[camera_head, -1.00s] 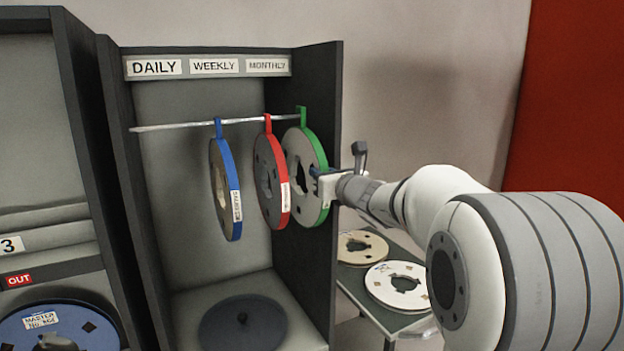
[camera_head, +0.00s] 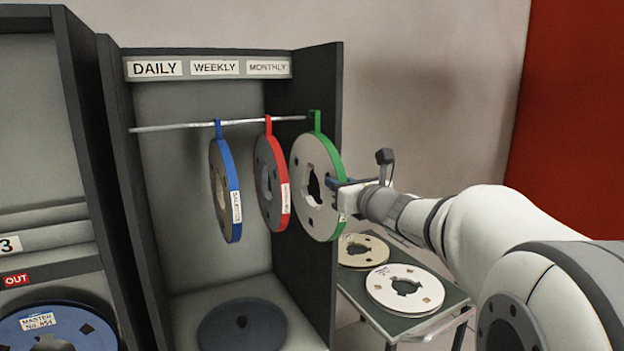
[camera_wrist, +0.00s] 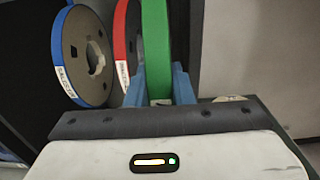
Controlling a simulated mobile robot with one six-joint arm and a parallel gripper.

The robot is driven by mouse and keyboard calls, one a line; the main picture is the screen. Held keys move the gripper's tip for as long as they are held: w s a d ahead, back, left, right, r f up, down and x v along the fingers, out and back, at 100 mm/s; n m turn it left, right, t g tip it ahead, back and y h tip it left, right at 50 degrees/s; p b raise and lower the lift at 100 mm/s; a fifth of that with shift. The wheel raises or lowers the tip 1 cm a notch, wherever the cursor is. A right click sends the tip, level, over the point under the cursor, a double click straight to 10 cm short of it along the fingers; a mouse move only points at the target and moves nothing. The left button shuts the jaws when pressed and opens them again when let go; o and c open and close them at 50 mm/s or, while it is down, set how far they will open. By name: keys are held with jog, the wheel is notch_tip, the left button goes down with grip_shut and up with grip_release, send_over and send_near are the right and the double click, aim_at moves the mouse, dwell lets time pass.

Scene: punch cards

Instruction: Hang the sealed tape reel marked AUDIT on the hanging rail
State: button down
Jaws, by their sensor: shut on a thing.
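My gripper (camera_head: 340,184) is shut on the rim of the green-banded tape reel (camera_head: 323,152); its blue fingers clamp the band in the wrist view (camera_wrist: 160,85). The reel is upright, with its green hook (camera_head: 315,121) on top, at the right tip of the hanging rail (camera_head: 175,126). I cannot tell whether the hook is around the rail or just off its end. No AUDIT mark is readable on it. A blue-banded reel (camera_head: 226,190) and a red-banded reel (camera_head: 272,180) hang on the rail to its left; their labels are too small to read surely.
The cabinet's dark right side wall (camera_head: 325,265) stands close behind the held reel. DAILY, WEEKLY and MONTHLY signs (camera_head: 215,67) top the bay. A dark disc (camera_head: 242,325) lies on the bay floor. A small table (camera_head: 412,318) at right bears two pale reels.

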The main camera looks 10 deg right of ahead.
jog(key=v, duration=0.8)
dwell(0.4)
jog(key=shift+r, duration=0.15)
